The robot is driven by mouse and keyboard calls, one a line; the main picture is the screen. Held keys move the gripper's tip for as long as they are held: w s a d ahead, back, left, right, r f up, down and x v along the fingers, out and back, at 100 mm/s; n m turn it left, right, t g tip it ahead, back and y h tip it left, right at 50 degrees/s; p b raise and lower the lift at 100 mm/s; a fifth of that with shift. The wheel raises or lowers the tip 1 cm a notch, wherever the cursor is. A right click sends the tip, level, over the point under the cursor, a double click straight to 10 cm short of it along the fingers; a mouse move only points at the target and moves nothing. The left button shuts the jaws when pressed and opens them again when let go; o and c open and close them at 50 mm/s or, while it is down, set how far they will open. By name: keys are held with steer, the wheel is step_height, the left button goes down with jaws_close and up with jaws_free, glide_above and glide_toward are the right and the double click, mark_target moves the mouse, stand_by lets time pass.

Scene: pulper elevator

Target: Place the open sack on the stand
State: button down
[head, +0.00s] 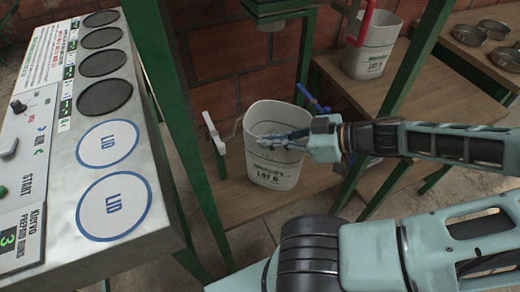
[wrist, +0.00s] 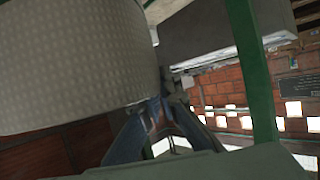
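The open sack (head: 272,172) is a white woven, upright bag with a wide open mouth and a "LOT 6" print. It is in the middle of the head view, above the wooden board (head: 240,213) of a green-framed stand. I cannot tell whether its bottom touches the board. My gripper (head: 262,139) reaches from the right to the sack's mouth. In the wrist view, the fingers (wrist: 157,107) converge at the rim of the sack (wrist: 70,60) and appear shut on it. The exact pinch point is hidden.
A white lever (head: 212,130) stands left of the sack and a blue lever (head: 312,98) behind it on the right. Green posts (head: 180,120) flank the stand. A control console (head: 85,150) fills the left. A second sack (head: 370,55), "LOT 5", and metal pans (head: 478,33) stand at the back right.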

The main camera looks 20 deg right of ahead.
mark_target(258, 135)
steer(key=w+d+f+b, duration=0.1)
steer(key=w+f, duration=0.1)
steer(key=w, duration=0.2)
steer(key=w+d+f, duration=0.1)
steer(key=w+f, duration=0.2)
steer(key=w+f+b, duration=0.1)
steer(key=w+f, duration=0.2)
steer(key=w, duration=0.1)
steer(key=shift+w+d+f+b, duration=0.15)
steer(key=shift+w+d+b, duration=0.2)
steer(key=shift+d, duration=0.05)
steer(key=shift+w+d+f, duration=0.1)
steer(key=shift+w+f, duration=0.15)
steer(key=shift+f, duration=0.1)
steer(key=f, duration=0.3)
steer(key=shift+w+d+f+b, duration=0.1)
steer(key=shift+w+b, duration=0.2)
steer(key=shift+w, duration=0.05)
steer(key=shift+f, duration=0.25)
steer(key=c, duration=2.6)
jaws_free()
steer(key=shift+f, duration=0.2)
steer(key=shift+c, duration=0.2)
steer(key=o, duration=0.5)
steer(key=shift+r, duration=0.1)
